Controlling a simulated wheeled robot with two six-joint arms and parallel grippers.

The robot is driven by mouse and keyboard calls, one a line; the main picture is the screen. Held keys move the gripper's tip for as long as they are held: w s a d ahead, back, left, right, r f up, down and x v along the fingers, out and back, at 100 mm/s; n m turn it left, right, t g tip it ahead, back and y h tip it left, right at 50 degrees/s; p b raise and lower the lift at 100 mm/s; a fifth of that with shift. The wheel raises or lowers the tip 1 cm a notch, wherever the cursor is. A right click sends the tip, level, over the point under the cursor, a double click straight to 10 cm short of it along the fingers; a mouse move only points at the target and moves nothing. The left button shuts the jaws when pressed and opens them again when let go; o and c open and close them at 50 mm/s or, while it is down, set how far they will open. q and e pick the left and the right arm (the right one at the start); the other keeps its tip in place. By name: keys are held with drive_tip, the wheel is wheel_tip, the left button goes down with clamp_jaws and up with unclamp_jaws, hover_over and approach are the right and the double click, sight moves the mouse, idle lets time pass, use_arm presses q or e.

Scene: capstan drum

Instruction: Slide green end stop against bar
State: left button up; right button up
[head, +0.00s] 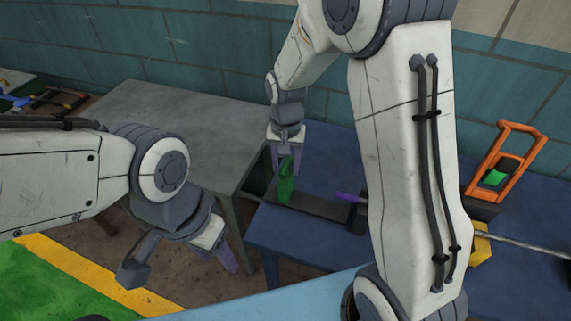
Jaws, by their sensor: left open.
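The green end stop (286,186) stands upright at the left end of a dark rail (318,206) on the blue table. My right gripper (285,168) points down at it, with its fingers at the top of the stop. I cannot tell whether they are closed on it. My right arm covers the middle of the rail. A grey bar (525,246) shows at right, running out of a yellow block (480,246); its other end is hidden behind my arm. My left gripper (180,268) is open and empty, low in front of the grey table, away from the stop.
A purple piece (350,198) shows beside my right arm. An orange frame (505,162) with a green part stands on the blue table (290,240) at right. A bare grey table (175,125) stands at left. A tiled wall is behind.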

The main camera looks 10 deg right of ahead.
clamp_jaws()
drive_tip(key=shift+w, duration=0.1)
idle(1.1)
